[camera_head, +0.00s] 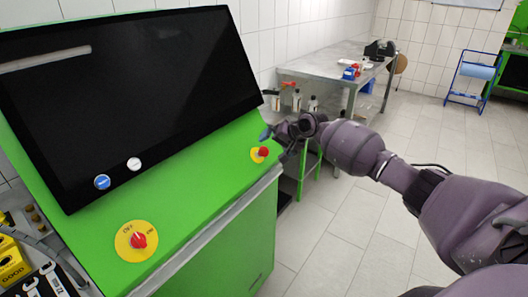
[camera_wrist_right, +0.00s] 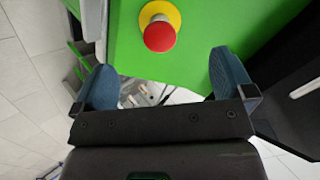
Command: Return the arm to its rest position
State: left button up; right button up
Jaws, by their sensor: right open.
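My right arm reaches in from the right in the head view, and its gripper (camera_head: 268,132) hangs over the right edge of the green console. In the right wrist view the right gripper (camera_wrist_right: 165,82) has its two blue fingertips wide apart with nothing between them. A red push button on a yellow disc (camera_head: 260,153) sits on the console just below the gripper in the head view. In the right wrist view the red button (camera_wrist_right: 160,36) is beyond the fingertips, apart from them. My left gripper is in neither view.
The green console (camera_head: 200,215) carries a large dark screen (camera_head: 140,90), a red switch on a yellow disc (camera_head: 138,241), and blue and white buttons. A metal table (camera_head: 325,62) with bottles below stands behind. Tools lie at the lower left. The tiled floor (camera_head: 345,225) is clear.

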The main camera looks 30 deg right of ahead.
dwell(0.4)
jog(key=w+a+r+n+t+h, duration=0.1)
jog(key=w+a+r+n+t, duration=0.15)
jog(key=a+n, duration=0.35)
jog(key=s+a+f+n+t, duration=0.3)
jog(key=s+a+f+n, duration=0.35)
jog(key=s, duration=0.25)
jog(key=s+a+f+m+h, duration=0.1)
jog(key=s+f, duration=0.4)
jog(key=s, duration=0.5)
jog(key=s+a+f+m+g+h, duration=0.1)
jog(key=s+a+f, duration=0.1)
jog(key=s+f, duration=0.4)
jog(key=s+a+f+m+g, duration=0.1)
jog(key=s+f, duration=0.5)
jog(key=s, duration=0.8)
jog(key=shift+s+a+m+h, duration=0.2)
jog(key=shift+s+m+h, duration=0.1)
jog(key=shift+m+h, duration=0.15)
jog(key=shift+g, duration=0.25)
jog(key=shift+c, duration=0.5)
